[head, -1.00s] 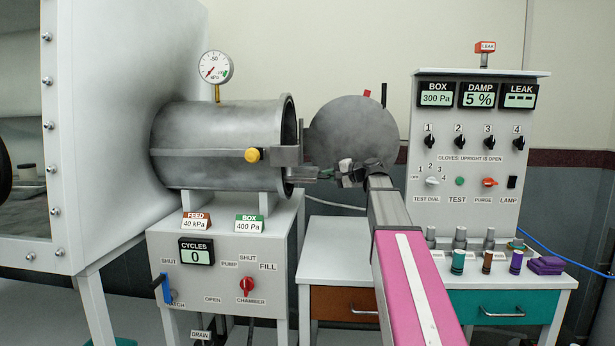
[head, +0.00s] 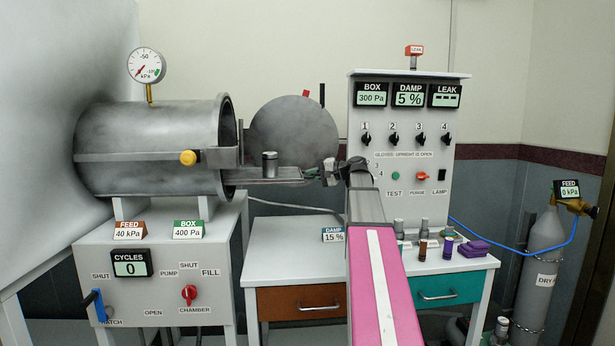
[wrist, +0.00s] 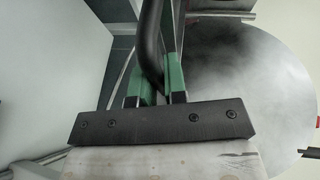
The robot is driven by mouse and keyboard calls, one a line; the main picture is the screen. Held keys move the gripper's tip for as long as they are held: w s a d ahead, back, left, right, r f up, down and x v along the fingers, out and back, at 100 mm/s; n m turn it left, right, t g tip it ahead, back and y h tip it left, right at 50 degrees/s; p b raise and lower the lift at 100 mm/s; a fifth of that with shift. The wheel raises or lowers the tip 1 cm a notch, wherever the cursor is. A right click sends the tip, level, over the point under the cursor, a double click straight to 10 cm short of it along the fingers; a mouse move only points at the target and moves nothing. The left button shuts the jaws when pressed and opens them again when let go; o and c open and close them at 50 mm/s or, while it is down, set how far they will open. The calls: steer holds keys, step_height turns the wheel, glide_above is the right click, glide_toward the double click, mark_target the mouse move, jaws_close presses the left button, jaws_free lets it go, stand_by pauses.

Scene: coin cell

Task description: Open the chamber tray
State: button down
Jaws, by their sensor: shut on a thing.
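The chamber (head: 150,140) is a grey metal cylinder lying on its side, its right end open. Its flat metal tray (head: 262,180) sticks out to the right of that end. A small metal canister (head: 270,160) stands upright on the tray. My gripper (head: 318,173) is at the tray's outer end in the head view. In the wrist view, its green-padded fingers (wrist: 157,88) are shut on a dark curved handle (wrist: 151,40). The tray's inner end is hidden inside the chamber.
The round chamber door (head: 290,125) stands swung open behind the tray. A control panel (head: 405,150) rises to the right of my gripper. A white bench (head: 285,262) with drawers is below the tray. A gas cylinder (head: 540,265) stands at the far right.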

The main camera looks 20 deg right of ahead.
steer(key=c, duration=1.2)
jaws_free()
steer(key=v, duration=1)
steer(key=shift+s+d, duration=0.2)
steer(key=shift+d, duration=0.1)
